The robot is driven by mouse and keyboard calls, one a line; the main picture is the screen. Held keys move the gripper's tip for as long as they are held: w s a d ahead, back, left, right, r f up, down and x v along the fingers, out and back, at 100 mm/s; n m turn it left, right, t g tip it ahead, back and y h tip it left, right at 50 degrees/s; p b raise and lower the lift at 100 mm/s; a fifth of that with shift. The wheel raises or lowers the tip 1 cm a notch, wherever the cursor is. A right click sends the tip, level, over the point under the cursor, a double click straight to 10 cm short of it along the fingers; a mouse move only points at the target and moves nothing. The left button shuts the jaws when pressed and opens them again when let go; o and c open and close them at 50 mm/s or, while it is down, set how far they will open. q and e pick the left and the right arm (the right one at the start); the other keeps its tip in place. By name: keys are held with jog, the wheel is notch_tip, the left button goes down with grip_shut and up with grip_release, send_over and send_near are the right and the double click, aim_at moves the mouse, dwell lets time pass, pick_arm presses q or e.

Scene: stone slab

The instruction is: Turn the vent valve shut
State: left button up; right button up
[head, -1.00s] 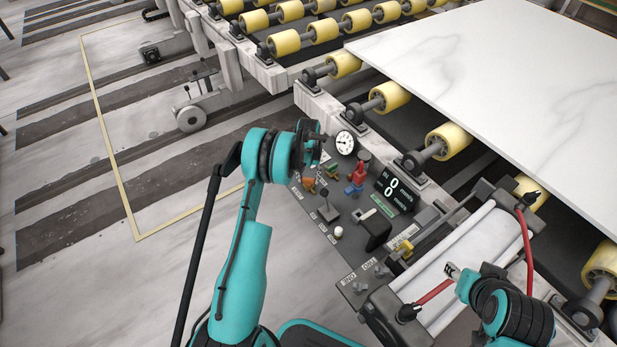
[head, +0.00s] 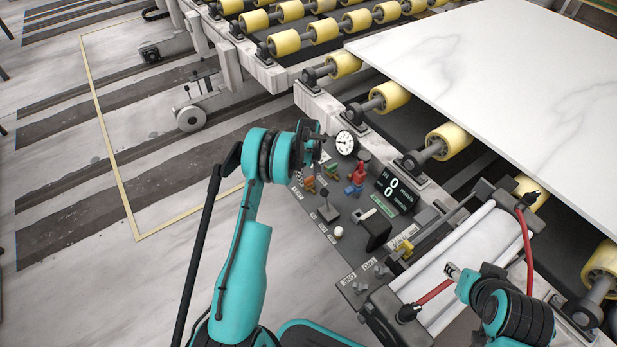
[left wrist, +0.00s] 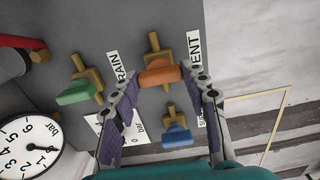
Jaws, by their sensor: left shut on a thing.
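The vent valve (left wrist: 159,76) has an orange handle on a brass body, beside a label ending in "ENT" in the left wrist view. The handle lies crosswise to its brass stem. My left gripper (left wrist: 162,84) has one finger at each end of the handle and is shut on it. In the head view the orange handle (head: 310,184) shows on the dark panel, just below my left gripper (head: 318,150), whose fingers are partly hidden. My right gripper (head: 453,271) is at lower right, away from the valve; its jaws are too small to read.
A green-handled valve (left wrist: 77,92) and a blue-handled valve (left wrist: 177,137) sit close to the vent valve. A white gauge (head: 345,143), a red part (head: 360,173) and a digital display (head: 395,192) crowd the panel. Rollers and a stone slab (head: 500,70) lie beyond.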

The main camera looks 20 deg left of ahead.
aim_at(309, 178)
dwell(0.4)
pick_arm(q)
jog(key=o, duration=1.2)
jog(key=shift+c, duration=0.2)
notch_tip(309, 178, up, 12)
